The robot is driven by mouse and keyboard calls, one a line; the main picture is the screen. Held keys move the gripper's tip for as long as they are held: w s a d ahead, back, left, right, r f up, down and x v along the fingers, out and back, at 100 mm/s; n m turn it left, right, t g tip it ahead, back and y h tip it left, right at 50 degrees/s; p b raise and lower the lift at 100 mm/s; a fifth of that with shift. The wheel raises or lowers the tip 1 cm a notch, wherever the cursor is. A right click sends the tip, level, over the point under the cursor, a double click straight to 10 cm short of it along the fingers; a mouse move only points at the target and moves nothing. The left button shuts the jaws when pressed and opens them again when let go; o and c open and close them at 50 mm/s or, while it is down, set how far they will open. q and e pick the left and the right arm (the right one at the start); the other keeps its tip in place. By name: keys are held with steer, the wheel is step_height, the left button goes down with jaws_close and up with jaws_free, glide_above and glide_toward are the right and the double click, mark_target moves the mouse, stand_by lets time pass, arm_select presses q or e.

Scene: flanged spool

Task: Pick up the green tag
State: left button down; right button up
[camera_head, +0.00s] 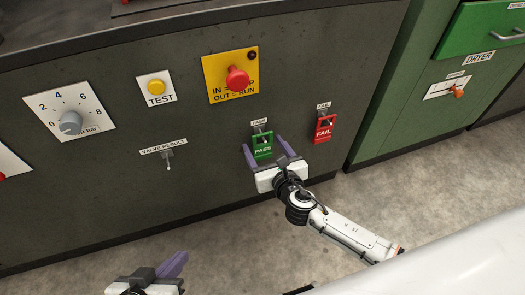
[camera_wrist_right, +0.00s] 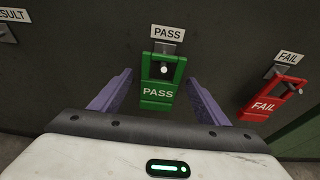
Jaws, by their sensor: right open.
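The green tag (camera_head: 263,149), lettered PASS, hangs on a peg on the dark panel under a small PASS label. In the right wrist view the green tag (camera_wrist_right: 158,88) is upright, its peg showing through the opening at its top. My right gripper (camera_head: 265,147) is open, its purple fingers apart to the left and right of the tag. In the right wrist view my right gripper (camera_wrist_right: 158,95) has gaps between both fingers and the tag. My left gripper (camera_head: 168,268) is at the bottom left of the head view, away from the tag; its finger spacing is unclear.
A red FAIL tag (camera_head: 324,130) hangs to the right of the green tag, close to my right gripper. Floor in front is clear.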

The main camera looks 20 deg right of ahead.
steer(key=shift+c, duration=0.2)
steer(key=c, duration=1.1)
